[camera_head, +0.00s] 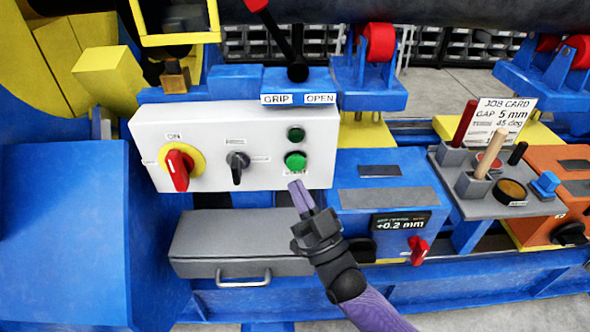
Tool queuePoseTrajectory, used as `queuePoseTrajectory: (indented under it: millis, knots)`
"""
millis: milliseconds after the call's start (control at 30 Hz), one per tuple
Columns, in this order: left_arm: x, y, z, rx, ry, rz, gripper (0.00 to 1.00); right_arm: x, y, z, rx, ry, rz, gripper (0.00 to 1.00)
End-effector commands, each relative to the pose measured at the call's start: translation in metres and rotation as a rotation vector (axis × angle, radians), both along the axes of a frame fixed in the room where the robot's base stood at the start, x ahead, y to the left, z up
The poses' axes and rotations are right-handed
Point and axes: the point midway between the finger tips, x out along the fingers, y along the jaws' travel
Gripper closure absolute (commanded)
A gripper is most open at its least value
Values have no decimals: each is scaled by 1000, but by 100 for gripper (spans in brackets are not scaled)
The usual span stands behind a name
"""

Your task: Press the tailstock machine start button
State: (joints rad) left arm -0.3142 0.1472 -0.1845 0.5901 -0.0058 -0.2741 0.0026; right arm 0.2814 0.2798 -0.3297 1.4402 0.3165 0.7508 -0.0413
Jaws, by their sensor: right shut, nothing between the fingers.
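A white control panel (213,180) on the blue machine carries a red rotary switch on a yellow disc (179,166), a black selector knob (238,165) and two green buttons. The upper button (295,134) is dark green. The lower button (295,160) is brighter green, with a small label under it that is partly hidden. My right gripper (299,187) is shut and empty, its purple fingertips just below the lower green button, over the label. I cannot tell whether the fingertips touch the panel. My left gripper is not in view.
A grey box with a handle (230,245) sits below the panel. A display reading +0.2 mm (400,222) and a red knob (418,250) are to the right. A lever (297,68) rises above the panel. A grey tool tray (480,200) holds several items.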

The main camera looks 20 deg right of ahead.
Motion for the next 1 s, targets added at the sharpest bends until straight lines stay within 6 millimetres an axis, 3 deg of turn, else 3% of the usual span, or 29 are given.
queuePoseTrajectory:
  millis: [300, 1000]
  knots:
    - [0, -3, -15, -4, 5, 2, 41, 24, -7, -1, 1, 0, -1, 100]
    - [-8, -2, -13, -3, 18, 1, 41, 25, -7, 0, 1, 0, 1, 100]
